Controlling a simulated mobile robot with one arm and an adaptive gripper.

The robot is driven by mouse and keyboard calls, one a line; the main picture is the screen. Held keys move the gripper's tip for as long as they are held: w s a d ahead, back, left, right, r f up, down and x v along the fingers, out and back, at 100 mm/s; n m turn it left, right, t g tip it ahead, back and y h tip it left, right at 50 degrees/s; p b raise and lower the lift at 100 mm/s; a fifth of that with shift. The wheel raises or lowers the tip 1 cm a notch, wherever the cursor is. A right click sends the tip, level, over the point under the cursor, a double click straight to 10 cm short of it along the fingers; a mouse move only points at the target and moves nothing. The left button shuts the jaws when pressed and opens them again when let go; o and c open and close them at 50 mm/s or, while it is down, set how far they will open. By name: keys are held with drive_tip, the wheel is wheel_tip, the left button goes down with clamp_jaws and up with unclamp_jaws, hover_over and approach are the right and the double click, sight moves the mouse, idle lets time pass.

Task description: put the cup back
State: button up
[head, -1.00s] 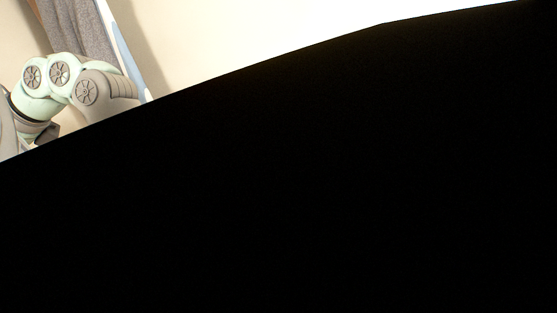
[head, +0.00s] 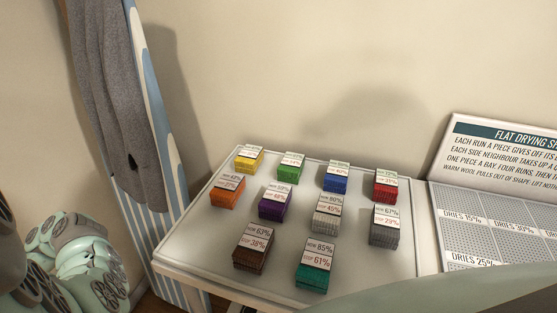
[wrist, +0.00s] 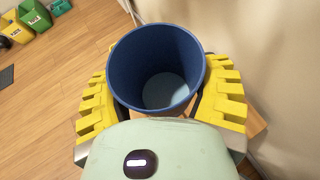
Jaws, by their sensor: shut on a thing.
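In the wrist view a blue cup (wrist: 156,48) is seen from above, its open mouth toward the camera and its inside empty. My gripper (wrist: 158,85) has one yellow ridged finger on each side of the cup and is shut on it. The cup hides what lies directly under it, apart from a bit of brown wood-coloured surface beside it. The head view shows parts of my arm at the lower left, but neither the gripper nor the cup.
In the head view a pale tray (head: 200,243) holds several coloured, labelled blocks. A perforated drying panel (head: 480,222) lies at right, below a sign (head: 505,152). Grey cloth (head: 112,90) hangs at left. In the wrist view, bins (wrist: 34,15) stand on wooden floor; a wall is right.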

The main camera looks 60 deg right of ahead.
drive_tip(key=s+a+f+n+g+b, duration=0.1)
drive_tip(key=s+f+b, duration=0.1)
drive_tip(key=f+b, duration=0.3)
drive_tip(key=s+a+f+n+g+b, duration=0.1)
drive_tip(key=f+b, duration=0.4)
drive_tip(key=f, duration=0.7)
drive_tip(key=s+a+f+b, duration=0.3)
drive_tip(key=s+f+b, duration=0.2)
drive_tip(key=f, duration=0.4)
drive_tip(key=shift+a+f+n+g+b, duration=0.25)
drive_tip(key=shift+f+n+g+b, duration=0.15)
drive_tip(key=shift+b, duration=0.2)
drive_tip(key=shift+d+f+b, duration=0.1)
drive_tip(key=shift+f+b, duration=0.35)
drive_tip(key=shift+f, duration=0.1)
drive_tip(key=o, duration=1.3)
drive_tip(key=v, duration=1.2)
drive_tip(key=shift+w+r, duration=0.1)
